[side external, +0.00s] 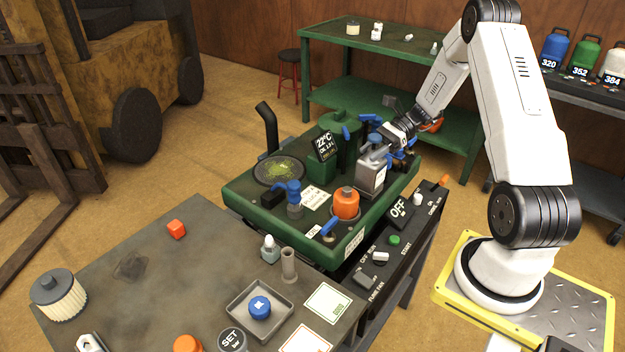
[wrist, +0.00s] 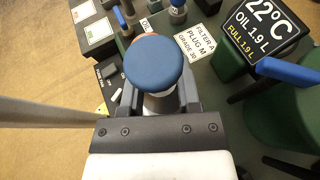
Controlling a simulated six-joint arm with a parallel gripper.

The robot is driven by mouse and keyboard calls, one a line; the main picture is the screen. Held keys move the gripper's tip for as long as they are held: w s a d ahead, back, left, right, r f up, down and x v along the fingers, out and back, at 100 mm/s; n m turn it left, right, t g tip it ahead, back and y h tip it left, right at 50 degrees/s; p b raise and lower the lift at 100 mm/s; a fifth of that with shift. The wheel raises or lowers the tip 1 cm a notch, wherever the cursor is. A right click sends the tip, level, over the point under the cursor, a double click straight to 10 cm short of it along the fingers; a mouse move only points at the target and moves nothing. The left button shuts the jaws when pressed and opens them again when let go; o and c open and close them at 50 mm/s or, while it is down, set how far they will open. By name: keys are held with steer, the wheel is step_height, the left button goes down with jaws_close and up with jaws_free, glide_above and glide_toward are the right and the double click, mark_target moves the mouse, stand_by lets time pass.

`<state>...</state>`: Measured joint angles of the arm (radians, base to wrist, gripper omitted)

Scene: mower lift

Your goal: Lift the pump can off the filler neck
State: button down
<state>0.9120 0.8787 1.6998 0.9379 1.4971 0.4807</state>
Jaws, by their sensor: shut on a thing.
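The pump can (side external: 371,178) is a grey metal can with a pale label and a blue top. It is upright over the right part of the green machine deck (side external: 240,196). In the wrist view its round blue cap (wrist: 157,62) fills the space just beyond the jaws. My gripper (side external: 386,150) reaches in from the upper right and is shut on the can's upper part; the jaws also show in the wrist view (wrist: 161,103). The filler neck is hidden beneath the can, so I cannot tell whether the can still touches it.
An orange cylinder (side external: 346,203) and blue-handled valve (side external: 294,195) stand nearby on the deck. A green tank (side external: 340,135) and temperature display (side external: 324,146) are close on the left. The black control panel (side external: 383,250) runs along the front. The grey bench (side external: 150,285) holds small parts.

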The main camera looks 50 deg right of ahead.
mark_target(376, 137)
steer(key=shift+s+f, duration=0.1)
stand_by(0.4)
steer(key=shift+r, duration=0.5)
step_height(376, 137, up, 3)
steer(key=shift+s+f, duration=0.1)
steer(key=shift+f, duration=0.1)
steer(key=s+a+r, duration=0.6)
steer(key=s+r, duration=0.3)
steer(key=s, duration=0.3)
steer(key=shift+r, duration=0.2)
steer(key=shift+s, duration=0.15)
steer(key=shift+r, duration=0.15)
